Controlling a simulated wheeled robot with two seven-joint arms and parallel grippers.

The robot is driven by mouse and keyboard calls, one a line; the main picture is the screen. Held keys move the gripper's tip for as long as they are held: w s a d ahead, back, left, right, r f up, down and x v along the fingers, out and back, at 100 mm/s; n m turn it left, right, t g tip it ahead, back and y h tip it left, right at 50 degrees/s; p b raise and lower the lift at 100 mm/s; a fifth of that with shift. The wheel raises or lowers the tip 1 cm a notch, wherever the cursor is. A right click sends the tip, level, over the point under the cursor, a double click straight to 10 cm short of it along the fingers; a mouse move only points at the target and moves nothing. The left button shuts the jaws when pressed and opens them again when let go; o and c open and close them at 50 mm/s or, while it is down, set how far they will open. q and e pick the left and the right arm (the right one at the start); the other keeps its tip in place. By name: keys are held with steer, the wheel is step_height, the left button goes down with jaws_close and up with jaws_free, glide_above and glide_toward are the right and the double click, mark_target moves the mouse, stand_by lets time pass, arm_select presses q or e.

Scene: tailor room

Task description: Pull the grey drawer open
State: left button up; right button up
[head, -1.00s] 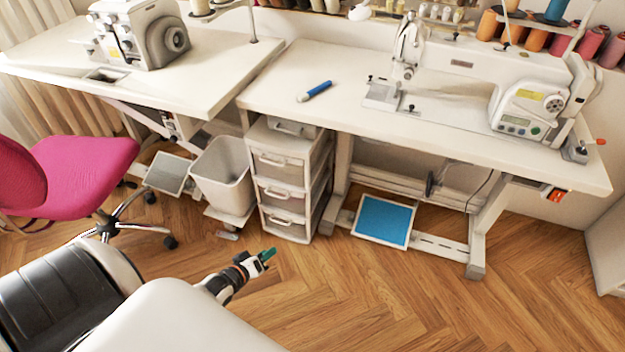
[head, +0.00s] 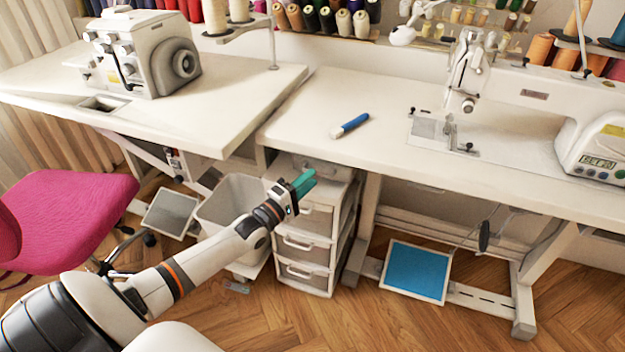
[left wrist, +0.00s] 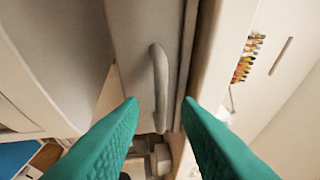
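The grey drawer unit (head: 345,235) stands under the table, with several drawers stacked one above another, all looking shut. My left gripper (head: 303,184) is in front of its upper part, with teal fingers pointing toward the unit. In the left wrist view a grey drawer front (left wrist: 135,45) carries a bar handle (left wrist: 158,75). The two teal fingers (left wrist: 160,103) are spread apart, and the handle lies ahead, in line with the gap between them. I see no clear contact. In the head view the gripper covers part of the upper drawers. My right gripper is not in view.
A pink chair (head: 65,215) is at left.

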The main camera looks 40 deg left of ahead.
arm_select(q)
steer(key=shift+x, duration=1.05)
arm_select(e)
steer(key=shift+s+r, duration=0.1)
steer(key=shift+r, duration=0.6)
arm_select(q)
jaws_close()
steer(key=shift+s, duration=0.1)
